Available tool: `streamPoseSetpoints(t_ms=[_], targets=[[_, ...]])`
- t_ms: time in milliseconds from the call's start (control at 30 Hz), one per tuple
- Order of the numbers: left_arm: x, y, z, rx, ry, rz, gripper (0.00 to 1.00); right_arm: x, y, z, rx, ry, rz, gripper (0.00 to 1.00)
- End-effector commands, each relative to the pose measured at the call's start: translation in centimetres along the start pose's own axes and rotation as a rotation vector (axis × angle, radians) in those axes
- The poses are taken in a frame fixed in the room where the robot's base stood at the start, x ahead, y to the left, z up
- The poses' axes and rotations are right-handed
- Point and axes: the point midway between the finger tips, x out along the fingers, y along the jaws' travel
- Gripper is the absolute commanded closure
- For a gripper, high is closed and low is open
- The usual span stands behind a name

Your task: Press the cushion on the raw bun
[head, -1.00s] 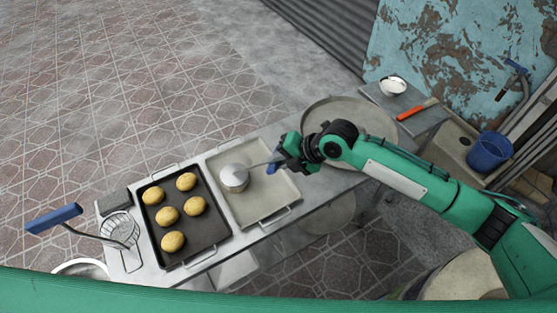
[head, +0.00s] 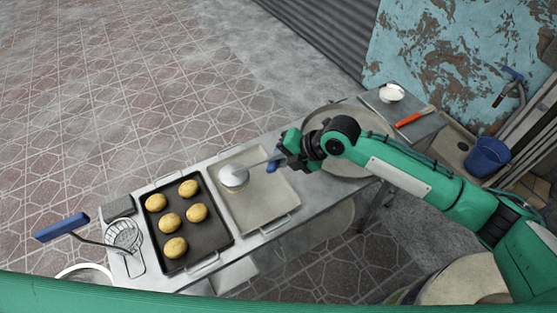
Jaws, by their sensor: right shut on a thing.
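My right gripper (head: 283,157) is shut on the blue handle of the cushion and holds it over the light tray. The cushion (head: 233,175) is a round, pale, padded disc on a thin shaft. It sits at the tray's upper left, and whether it touches the tray or something under it I cannot tell. No raw bun shows in the light tray (head: 262,209); one under the cushion would be hidden. Several golden buns (head: 171,220) lie on the dark tray (head: 208,240) to the left. My left gripper is not in view.
A wire basket tool (head: 122,234) with a blue handle (head: 62,227) stands at the table's left end, beside a grey block (head: 119,207). A large round pan (head: 348,165) lies right of the light tray. Farther right are a white bowl (head: 391,92), an orange-handled brush (head: 411,119) and a blue bucket (head: 487,156).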

Motion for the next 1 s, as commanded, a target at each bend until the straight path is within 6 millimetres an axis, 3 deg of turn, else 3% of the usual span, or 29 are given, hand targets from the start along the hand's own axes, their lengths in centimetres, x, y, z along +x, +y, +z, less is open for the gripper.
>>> streamPoseSetpoints(t_ms=[600,1000], targets=[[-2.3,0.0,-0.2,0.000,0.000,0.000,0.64,-2.8,2.9,0.0,-0.002,-0.001,0.003,1.00],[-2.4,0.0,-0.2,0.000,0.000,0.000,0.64,-3.0,3.1,0.0,-0.001,-0.001,0.003,1.00]])
